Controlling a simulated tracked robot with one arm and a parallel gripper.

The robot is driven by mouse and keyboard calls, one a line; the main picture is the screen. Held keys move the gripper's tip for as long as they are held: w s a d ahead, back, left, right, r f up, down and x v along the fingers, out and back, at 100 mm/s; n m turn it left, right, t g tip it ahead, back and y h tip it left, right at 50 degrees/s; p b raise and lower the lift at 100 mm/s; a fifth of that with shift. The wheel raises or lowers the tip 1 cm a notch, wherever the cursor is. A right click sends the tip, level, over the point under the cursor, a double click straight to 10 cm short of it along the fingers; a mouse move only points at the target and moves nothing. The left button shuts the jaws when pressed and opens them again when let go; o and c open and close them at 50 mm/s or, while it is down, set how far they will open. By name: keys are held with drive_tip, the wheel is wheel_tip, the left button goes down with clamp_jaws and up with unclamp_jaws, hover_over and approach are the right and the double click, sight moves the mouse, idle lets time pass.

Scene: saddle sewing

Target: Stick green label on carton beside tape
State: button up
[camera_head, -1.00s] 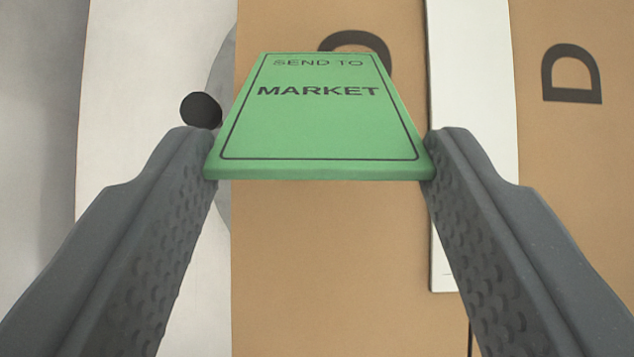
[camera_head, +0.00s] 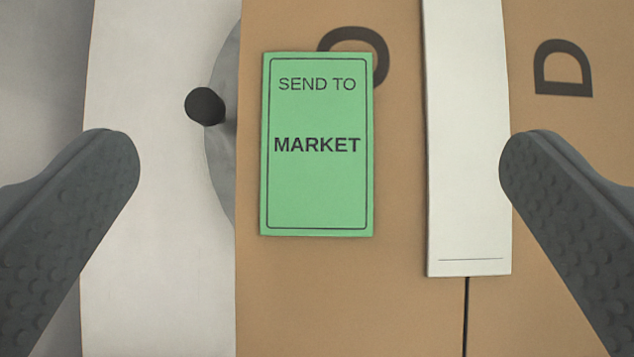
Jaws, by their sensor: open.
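The green label (camera_head: 317,185) reads "SEND TO MARKET". It lies flat on the brown carton (camera_head: 330,300), upright in the picture, to the left of the white tape strip (camera_head: 467,150). A narrow band of bare carton separates label and tape. The label's top covers part of a dark printed letter on the carton. My gripper (camera_head: 320,165) is wide open, one finger left of the label over the pale surface, the other right of it by the tape's right edge. Neither finger touches the label.
Left of the carton is a pale white surface (camera_head: 150,250) with a grey round part (camera_head: 222,160) and a black knob (camera_head: 205,106). A dark seam (camera_head: 466,310) runs below the tape. A printed "D" (camera_head: 563,68) is at the upper right.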

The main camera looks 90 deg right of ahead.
drive_tip(key=v, duration=0.6)
drive_tip(key=shift+a+r, duration=0.25)
idle(0.8)
drive_tip(key=shift+r, duration=0.15)
idle(0.6)
wheel_tip(320, 180, up, 6)
drive_tip(key=shift+f, duration=0.15)
idle(0.5)
